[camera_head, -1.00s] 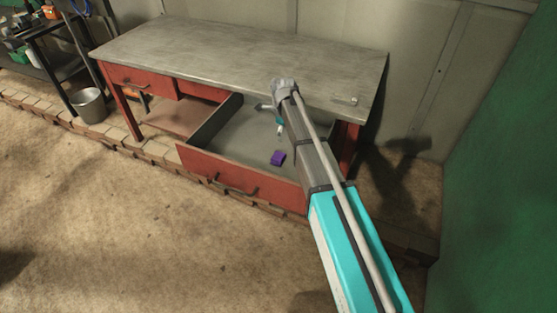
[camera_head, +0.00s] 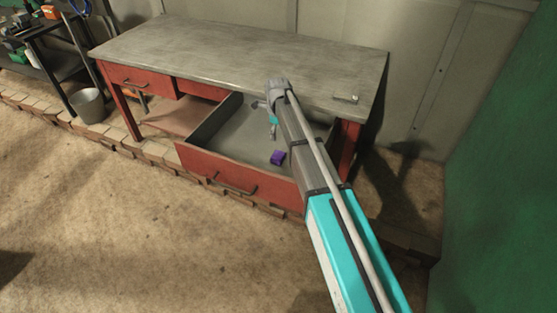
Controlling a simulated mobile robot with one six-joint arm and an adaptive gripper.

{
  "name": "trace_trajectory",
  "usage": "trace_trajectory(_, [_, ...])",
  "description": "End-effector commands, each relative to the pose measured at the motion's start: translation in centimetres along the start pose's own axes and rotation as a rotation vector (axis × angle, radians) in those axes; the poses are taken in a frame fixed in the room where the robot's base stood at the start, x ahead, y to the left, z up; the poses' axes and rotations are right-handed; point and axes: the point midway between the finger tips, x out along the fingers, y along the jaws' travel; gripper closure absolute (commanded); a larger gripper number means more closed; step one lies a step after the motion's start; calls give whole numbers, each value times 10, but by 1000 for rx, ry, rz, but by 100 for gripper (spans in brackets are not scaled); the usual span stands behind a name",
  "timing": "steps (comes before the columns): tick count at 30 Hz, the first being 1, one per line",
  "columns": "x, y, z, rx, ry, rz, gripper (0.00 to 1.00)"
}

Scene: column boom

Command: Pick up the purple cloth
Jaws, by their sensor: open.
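The purple cloth (camera_head: 278,158) is a small folded bundle lying on the floor of the open drawer (camera_head: 225,172), near its front wall, just left of my boom. My gripper (camera_head: 272,135) hangs from the end of my arm over the drawer, above the cloth in the picture and apart from it. It is small in view, open and empty. My boom hides the right part of the drawer.
The drawer has raised red and grey walls. A metal bucket (camera_head: 89,106) stands at left. A green wall (camera_head: 500,200) is at right.

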Motion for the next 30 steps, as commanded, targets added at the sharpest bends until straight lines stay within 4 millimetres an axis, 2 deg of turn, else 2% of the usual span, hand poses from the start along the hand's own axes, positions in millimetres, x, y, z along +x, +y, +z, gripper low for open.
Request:
trace_trajectory(1, [8,0,0,0,0,0,0])
trace_trajectory(21, [60,0,0,0,0,0,0])
trace_trajectory(30, [71,0,0,0,0,0,0])
